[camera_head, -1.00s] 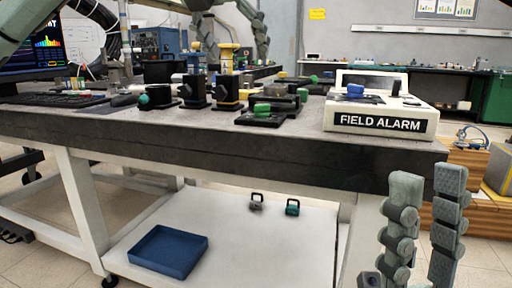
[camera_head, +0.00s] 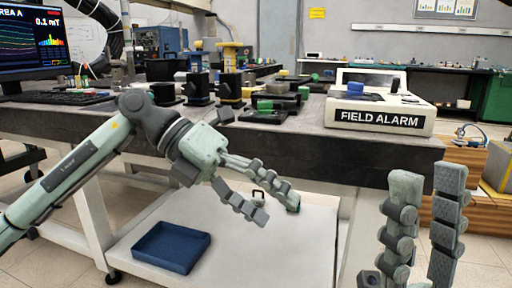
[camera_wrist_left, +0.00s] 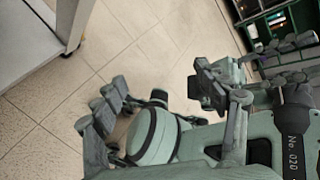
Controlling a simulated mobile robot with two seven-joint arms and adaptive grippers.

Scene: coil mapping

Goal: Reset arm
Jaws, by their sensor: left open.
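My left gripper (camera_head: 277,207) hangs in front of the bench's lower shelf, pointing down to the right. Its two fingers are apart with nothing between them. It also shows in the left wrist view (camera_wrist_left: 150,95), above tiled floor. My right gripper (camera_head: 428,180) stands at the lower right with its fingers pointing up, apart and empty.
The bench top (camera_head: 300,137) carries a white FIELD ALARM box (camera_head: 380,117), several dark coil fixtures, a keyboard and a monitor (camera_head: 30,40). A blue tray (camera_head: 171,247) sits on the lower shelf (camera_head: 300,250). Wooden boxes stand at the right.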

